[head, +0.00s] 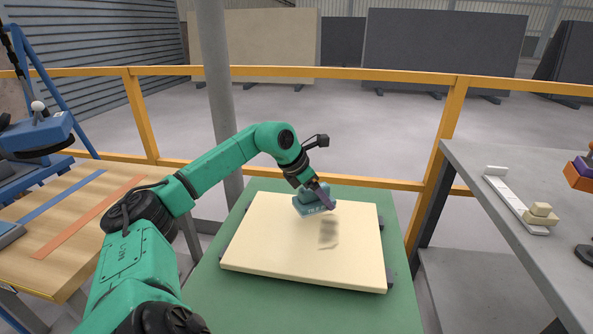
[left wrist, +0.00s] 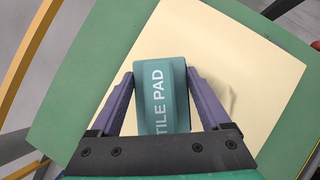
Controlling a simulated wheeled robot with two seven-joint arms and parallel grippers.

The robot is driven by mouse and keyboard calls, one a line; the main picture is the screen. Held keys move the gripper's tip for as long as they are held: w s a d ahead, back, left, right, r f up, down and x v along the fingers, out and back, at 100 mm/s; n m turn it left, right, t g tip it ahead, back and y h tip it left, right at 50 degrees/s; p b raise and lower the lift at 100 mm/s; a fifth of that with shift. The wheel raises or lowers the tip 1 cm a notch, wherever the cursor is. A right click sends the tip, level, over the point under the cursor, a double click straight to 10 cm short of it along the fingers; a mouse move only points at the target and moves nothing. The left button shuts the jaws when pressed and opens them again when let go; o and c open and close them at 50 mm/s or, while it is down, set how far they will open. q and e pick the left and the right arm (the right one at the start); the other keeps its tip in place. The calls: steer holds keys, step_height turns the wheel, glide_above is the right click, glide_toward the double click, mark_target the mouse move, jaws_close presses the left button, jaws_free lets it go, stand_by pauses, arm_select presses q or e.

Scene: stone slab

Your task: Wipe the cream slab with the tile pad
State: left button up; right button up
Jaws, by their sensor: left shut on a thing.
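The cream slab (head: 280,245) lies flat on a green-topped table, and it fills much of the left wrist view (left wrist: 180,50). A grey smudge (head: 329,234) marks the slab right of its middle; it shows partly in the left wrist view (left wrist: 227,97). My left gripper (head: 318,197) is shut on the teal tile pad (head: 308,208), near the slab's far edge. In the left wrist view the tile pad (left wrist: 160,90) sits between both fingers, its lettering showing. I cannot tell whether the pad touches the slab. My right gripper is not in view.
The green table (head: 205,290) has dark blocks at the slab's sides. A wooden bench (head: 60,235) stands left and a grey table (head: 510,170) with a white rail-like tool (head: 510,197) stands right. A yellow railing (head: 350,75) and a grey post (head: 217,90) stand behind.

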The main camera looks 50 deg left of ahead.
mark_target(325, 184)
arm_select(q)
step_height(325, 184, up, 3)
steer(key=shift+w+a+f+p, duration=0.1)
steer(key=shift+w+f+p, duration=0.1)
steer(key=shift+p, duration=0.65)
steer(key=shift+s+r+p, duration=0.1)
steer(key=shift+r+p, duration=0.55)
steer(key=shift+r, duration=0.4)
